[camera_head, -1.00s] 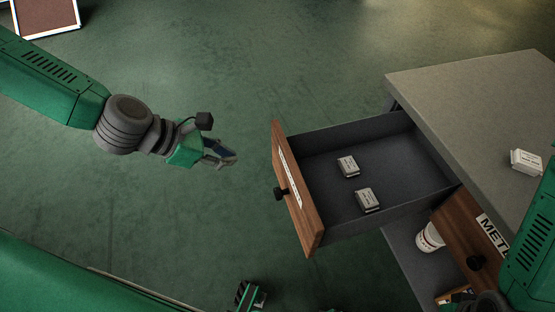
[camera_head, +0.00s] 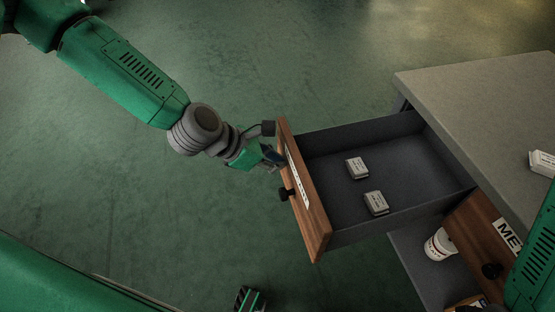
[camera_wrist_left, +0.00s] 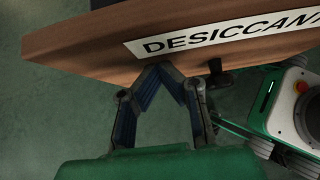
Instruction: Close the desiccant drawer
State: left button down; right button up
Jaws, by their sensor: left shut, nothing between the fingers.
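The desiccant drawer (camera_head: 319,225) stands pulled out of the grey-topped cabinet. It has a wooden front with a black knob (camera_head: 286,194) and a white label, which reads "DESICCANT" in the wrist view (camera_wrist_left: 230,38). Two small white-labelled packs (camera_head: 357,168) and (camera_head: 376,203) lie inside. My left gripper (camera_head: 276,160) is shut and empty at the outer face of the drawer front, above the knob in the head view. In the wrist view its fingertips (camera_wrist_left: 165,68) meet right by the lower part of the front; I cannot tell if they touch. My right gripper is out of view.
The cabinet top (camera_head: 480,115) carries a white box (camera_head: 542,163) at the right. Below the open drawer, a white cup (camera_head: 438,245) stands on a shelf beside another wooden drawer front (camera_head: 480,232).

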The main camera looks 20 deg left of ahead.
pick_arm(q)
jog(key=shift+a, duration=0.2)
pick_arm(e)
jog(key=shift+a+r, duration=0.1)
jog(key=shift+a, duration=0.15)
